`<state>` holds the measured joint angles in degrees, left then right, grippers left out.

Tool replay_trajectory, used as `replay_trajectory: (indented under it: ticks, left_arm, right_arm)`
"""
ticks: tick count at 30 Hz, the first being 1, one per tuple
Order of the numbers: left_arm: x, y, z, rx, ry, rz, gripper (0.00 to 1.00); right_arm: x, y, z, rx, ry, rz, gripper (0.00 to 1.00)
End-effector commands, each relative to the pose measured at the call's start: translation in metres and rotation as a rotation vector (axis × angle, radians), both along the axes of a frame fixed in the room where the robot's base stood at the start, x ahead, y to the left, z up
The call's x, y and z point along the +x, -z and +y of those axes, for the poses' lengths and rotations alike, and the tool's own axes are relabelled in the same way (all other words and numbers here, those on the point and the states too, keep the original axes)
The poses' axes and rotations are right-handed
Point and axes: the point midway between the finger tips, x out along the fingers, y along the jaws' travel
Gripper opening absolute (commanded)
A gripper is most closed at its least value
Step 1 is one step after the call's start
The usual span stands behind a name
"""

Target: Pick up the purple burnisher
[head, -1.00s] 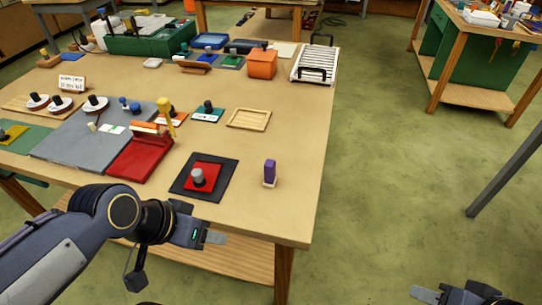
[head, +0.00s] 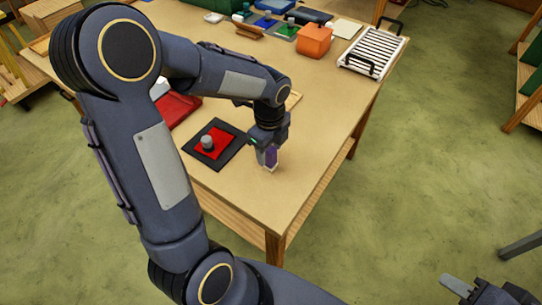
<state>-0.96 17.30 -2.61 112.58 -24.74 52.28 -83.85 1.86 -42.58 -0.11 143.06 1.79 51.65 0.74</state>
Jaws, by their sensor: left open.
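The purple burnisher (head: 271,157) stands upright in a small pale holder (head: 269,169) near the right edge of the table. My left gripper (head: 267,152) points down right at the burnisher and hides its upper part. Its jaws are open, with the burnisher at or between the fingers; I cannot tell whether they touch it. My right gripper (head: 462,287) is low at the bottom right, off the table and away from the burnisher. Its jaw opening is not clear.
A black mat with a red square (head: 217,143) and a grey knob (head: 207,142) lies left of the burnisher. An orange box (head: 314,41) and a white slatted rack (head: 373,52) stand farther back. My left arm covers much of the table's left side. The tabletop (head: 310,130) right of the burnisher is clear.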

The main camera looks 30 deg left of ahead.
Motion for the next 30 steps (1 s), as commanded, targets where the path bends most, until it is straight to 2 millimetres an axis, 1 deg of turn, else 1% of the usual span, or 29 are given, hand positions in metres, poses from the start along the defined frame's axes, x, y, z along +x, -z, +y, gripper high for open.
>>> replay_trajectory:
  ticks: [3,7,10,16,17,24,27,30]
  left_arm:
    - [0.003,0.018,-0.002,0.000,0.001,0.007,0.53]
    - [0.004,0.035,-0.002,-0.001,-0.002,0.003,0.53]
    - [0.004,0.041,-0.002,-0.001,-0.002,0.002,0.53]
    - [0.004,0.041,-0.002,-0.001,-0.002,0.000,0.53]
    - [0.004,0.041,-0.002,-0.001,-0.003,0.000,0.50]
    - [0.004,0.041,-0.002,-0.001,-0.003,0.000,0.19]
    - [0.004,0.041,-0.002,-0.001,-0.003,-0.001,0.07]
    - [0.004,0.041,-0.002,-0.001,-0.003,-0.001,0.07]
  right_arm:
    - [0.000,-0.007,0.000,0.000,0.000,0.000,0.36]
    - [0.000,-0.007,0.000,0.000,0.000,0.000,0.36]
    - [0.000,-0.008,0.000,0.000,0.000,0.000,0.36]
    - [0.000,-0.007,0.000,0.000,0.000,0.000,0.36]
    - [0.000,-0.007,0.000,0.000,0.000,0.000,0.36]
    - [0.000,-0.007,0.000,0.000,0.000,0.000,0.36]
    - [0.000,-0.007,0.000,0.000,0.000,0.000,0.36]
    - [0.000,-0.007,0.000,0.000,0.000,0.000,0.36]
